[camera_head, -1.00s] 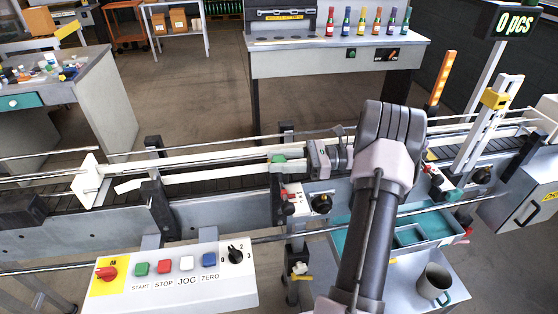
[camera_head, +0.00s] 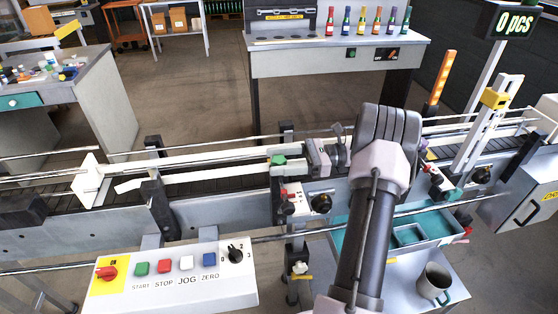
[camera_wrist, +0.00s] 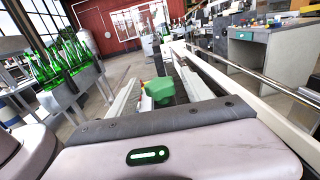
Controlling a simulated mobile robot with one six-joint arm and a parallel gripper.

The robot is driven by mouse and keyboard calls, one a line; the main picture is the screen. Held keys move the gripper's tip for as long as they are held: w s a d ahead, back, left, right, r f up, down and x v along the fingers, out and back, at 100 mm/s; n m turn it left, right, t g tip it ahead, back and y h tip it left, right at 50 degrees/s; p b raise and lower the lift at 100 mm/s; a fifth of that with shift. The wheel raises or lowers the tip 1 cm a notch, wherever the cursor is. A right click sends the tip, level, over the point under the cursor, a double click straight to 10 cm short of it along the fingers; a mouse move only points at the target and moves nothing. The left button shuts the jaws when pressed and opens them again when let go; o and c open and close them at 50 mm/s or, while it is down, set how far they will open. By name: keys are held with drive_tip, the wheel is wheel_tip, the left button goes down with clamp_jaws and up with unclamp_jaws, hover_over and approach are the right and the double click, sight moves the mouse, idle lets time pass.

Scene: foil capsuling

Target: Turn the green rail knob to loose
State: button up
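The green rail knob (camera_head: 279,160) sits on the conveyor's near guide rail in the middle of the head view. It also shows in the wrist view (camera_wrist: 160,89), between the two pale ribbed fingers. My gripper (camera_head: 281,161) reaches in from the right, with one finger on each side of the knob. In the wrist view my gripper (camera_wrist: 160,94) is open, with a narrow gap beside the knob. I cannot tell whether a finger touches it. The knob's underside is hidden.
A control panel (camera_head: 175,283) with coloured buttons stands at the front left. A black dial (camera_head: 321,204) is below my gripper. A teal tray (camera_head: 440,226) and grey mug (camera_head: 434,283) are at right. Green bottles (camera_wrist: 62,62) stand left in the wrist view.

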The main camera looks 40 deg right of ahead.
drive_tip(key=p+v, duration=0.3)
drive_tip(key=v, duration=0.9)
drive_tip(key=s+a+m+t+h+p, duration=0.5)
drive_tip(key=s+m+t+h+p, duration=0.15)
drive_tip(key=h, duration=0.25)
drive_tip(key=b+x, duration=0.2)
drive_tip(key=x, duration=1.5)
drive_tip(key=shift+a+r+m+b, duration=0.2)
drive_tip(key=shift+r+m+b, duration=0.1)
drive_tip(key=shift+r+m, duration=0.05)
